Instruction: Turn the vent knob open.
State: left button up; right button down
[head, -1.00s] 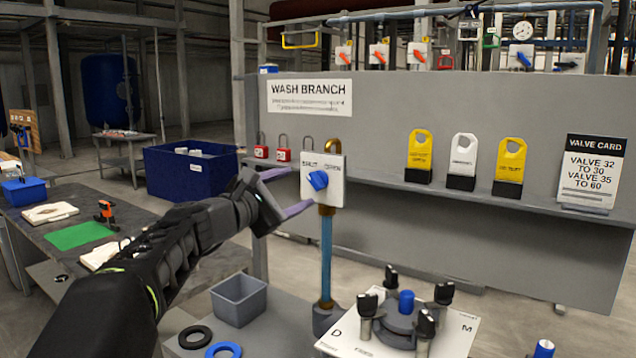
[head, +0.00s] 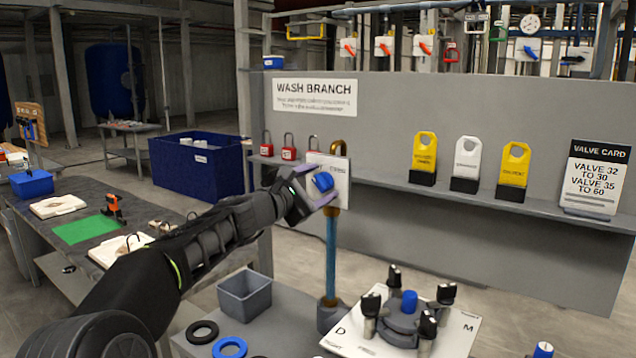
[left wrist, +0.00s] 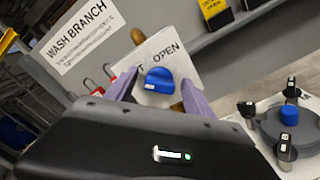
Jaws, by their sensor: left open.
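The blue vent knob (head: 324,181) sits on a white plate (head: 341,188) on a blue vertical pipe (head: 331,255). In the left wrist view the knob (left wrist: 158,80) shows with a small white mark at its lower left, and the word OPEN is readable on the plate (left wrist: 181,62) above it. My left gripper (head: 316,185) is open at the knob. In the left wrist view its purple fingers (left wrist: 160,90) stand on either side of the knob; I cannot tell whether they touch it. My right gripper is not in view.
A grey panel (head: 380,115) with a shelf stands behind the plate. Red padlocks (head: 289,153) and yellow and white tags (head: 424,152) line it. A grey bin (head: 245,295) and a round clamped fixture (head: 405,325) stand below, near the pipe.

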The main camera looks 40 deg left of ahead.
pick_arm(q)
jog(key=shift+c, duration=0.3)
grip_shut()
dwell(0.4)
